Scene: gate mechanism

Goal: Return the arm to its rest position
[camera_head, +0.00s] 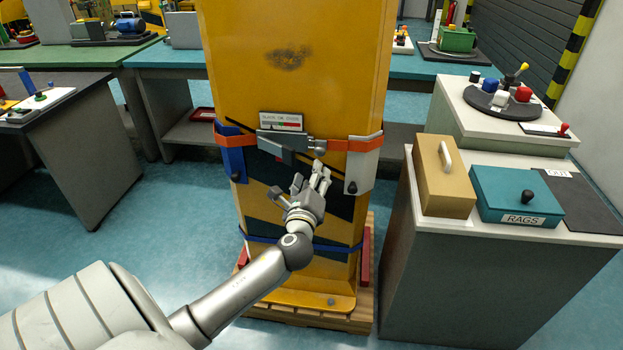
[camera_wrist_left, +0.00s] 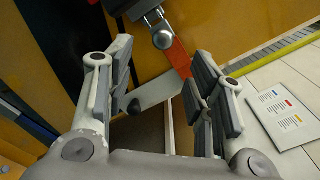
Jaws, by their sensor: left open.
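My left gripper (camera_head: 311,176) is open in front of the yellow gate column (camera_head: 290,60), just below the grey latch mechanism (camera_head: 283,141). In the left wrist view its two fingers (camera_wrist_left: 165,98) stand apart with nothing held between them. The latch's round metal end (camera_wrist_left: 162,38) and an orange strap (camera_wrist_left: 179,58) show above and between the fingers. A pale bracket (camera_wrist_left: 155,92) shows behind the gap. I see no clear contact between fingers and latch. My left arm reaches in from the lower left. My right gripper is not in view.
The column stands on a wooden pallet (camera_head: 310,312). A cabinet on the right carries a tan box (camera_head: 443,180) and a teal RAGS box (camera_head: 515,195). A dark-topped table (camera_head: 75,100) stands at the left. The blue floor (camera_head: 60,235) between table and column is clear.

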